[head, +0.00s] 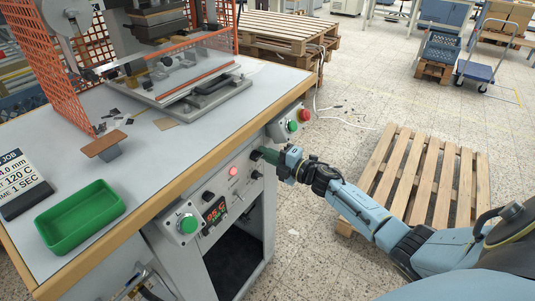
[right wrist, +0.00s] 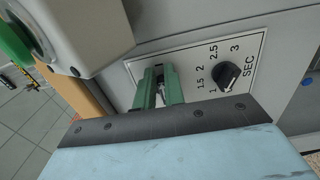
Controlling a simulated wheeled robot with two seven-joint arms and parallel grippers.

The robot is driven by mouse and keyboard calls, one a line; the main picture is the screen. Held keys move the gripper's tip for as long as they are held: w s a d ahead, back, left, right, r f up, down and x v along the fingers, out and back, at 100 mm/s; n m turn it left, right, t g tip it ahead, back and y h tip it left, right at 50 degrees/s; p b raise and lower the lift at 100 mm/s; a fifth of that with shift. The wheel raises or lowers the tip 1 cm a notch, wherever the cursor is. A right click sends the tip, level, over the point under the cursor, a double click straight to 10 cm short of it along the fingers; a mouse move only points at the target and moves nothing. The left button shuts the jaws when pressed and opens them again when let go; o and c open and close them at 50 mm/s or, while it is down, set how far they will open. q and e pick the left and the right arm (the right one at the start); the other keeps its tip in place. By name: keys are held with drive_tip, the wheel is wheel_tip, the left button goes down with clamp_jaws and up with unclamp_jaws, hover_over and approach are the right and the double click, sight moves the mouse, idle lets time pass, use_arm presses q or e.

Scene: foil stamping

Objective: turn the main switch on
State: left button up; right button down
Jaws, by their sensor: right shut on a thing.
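My right gripper (head: 262,155) is at the front panel of the machine bench, its green fingertips against the upper right of the panel. In the right wrist view the fingers (right wrist: 159,86) are shut on a small, narrow metal piece between them, which looks like the main switch lever (right wrist: 160,88). The fingers cover most of it, and its position cannot be read. A red lamp (head: 233,171) glows on the panel, and a display (head: 214,210) shows lit red digits. My left gripper is not in view.
A black SEC timer knob (right wrist: 229,75) sits close beside the fingers. A grey box with green and red buttons (head: 290,126) juts out above them. A green button (head: 187,224) is at the panel's left. A wooden pallet (head: 425,175) lies on the floor at right.

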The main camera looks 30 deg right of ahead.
drive_tip(key=shift+s+a+f, duration=0.2)
drive_tip(key=shift+a+f, duration=0.15)
drive_tip(key=shift+a, duration=0.2)
drive_tip(key=c, duration=1.5)
unclamp_jaws()
drive_tip(key=shift+c, duration=0.2)
drive_tip(key=shift+o, duration=0.3)
drive_tip(key=shift+r, duration=0.25)
drive_tip(key=shift+d, duration=0.1)
drive_tip(key=p+v, duration=0.1)
drive_tip(key=v, duration=1.2)
drive_tip(key=shift+s+f, duration=0.15)
